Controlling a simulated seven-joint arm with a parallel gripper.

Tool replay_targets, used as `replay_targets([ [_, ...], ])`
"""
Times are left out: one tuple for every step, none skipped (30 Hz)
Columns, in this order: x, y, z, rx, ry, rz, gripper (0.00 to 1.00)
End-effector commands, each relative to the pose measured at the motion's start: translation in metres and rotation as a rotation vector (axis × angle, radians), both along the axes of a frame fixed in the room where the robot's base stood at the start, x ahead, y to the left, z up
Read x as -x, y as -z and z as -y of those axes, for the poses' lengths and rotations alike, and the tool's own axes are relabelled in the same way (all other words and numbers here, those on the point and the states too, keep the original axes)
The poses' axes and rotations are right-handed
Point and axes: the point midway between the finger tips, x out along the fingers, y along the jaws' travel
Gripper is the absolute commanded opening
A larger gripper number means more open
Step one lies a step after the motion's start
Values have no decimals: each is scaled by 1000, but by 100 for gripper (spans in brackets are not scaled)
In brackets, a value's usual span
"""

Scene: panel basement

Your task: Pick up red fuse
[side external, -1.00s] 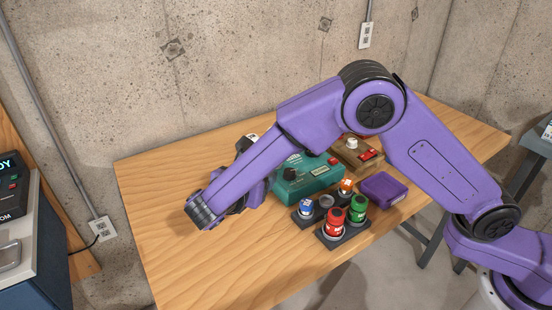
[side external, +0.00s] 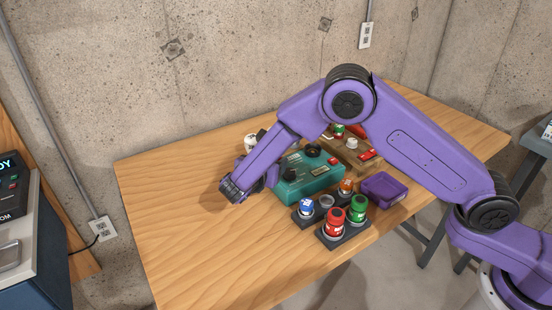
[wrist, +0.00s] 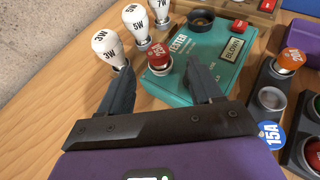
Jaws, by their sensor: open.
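In the wrist view, a red piece (wrist: 312,155) shows at the lower right edge. Another red capped piece (wrist: 159,58) with white lettering stands by the left corner of the teal tester (wrist: 183,84); in the side view I cannot make it out behind my arm. My gripper (wrist: 160,70) is open and empty, its fingers pointing towards this second red piece, which appears between and beyond the fingertips.
White bulbs (wrist: 108,45) stand left of the tester. Blue (side external: 306,207) and orange (side external: 346,186) fuses sit in another holder block close by. A purple box (side external: 384,189) and a brown device (side external: 350,147) lie behind. The table's left front (side external: 195,255) is clear.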

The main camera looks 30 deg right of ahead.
Motion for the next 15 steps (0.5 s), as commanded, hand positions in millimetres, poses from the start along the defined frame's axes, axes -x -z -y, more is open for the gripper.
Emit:
replay_targets([
  [-1, 1, 2, 0, 1, 0, 64],
  [-2, 1, 3, 0, 2, 0, 64],
  [-4, 2, 5, 0, 2, 0, 64],
  [-6, 3, 6, 0, 3, 0, 64],
  [-8, 4, 9, 0, 3, 0, 64],
  [-11, 6, 12, 1, 3, -1, 64],
  [-14, 7, 15, 1, 3, -1, 64],
  [-17, 8, 18, 1, 3, -1, 64],
  [-21, 10, 22, 0, 4, -2, 64],
  [-24, 11, 25, 1, 4, -1, 64],
  [-26, 13, 28, 1, 3, -1, 64],
  [-29, 15, 31, 1, 3, -1, 64],
  [-31, 16, 33, 1, 3, -1, 64],
  [-32, 17, 35, 0, 2, -1, 64],
  [-33, 18, 36, -1, 1, 0, 64],
])
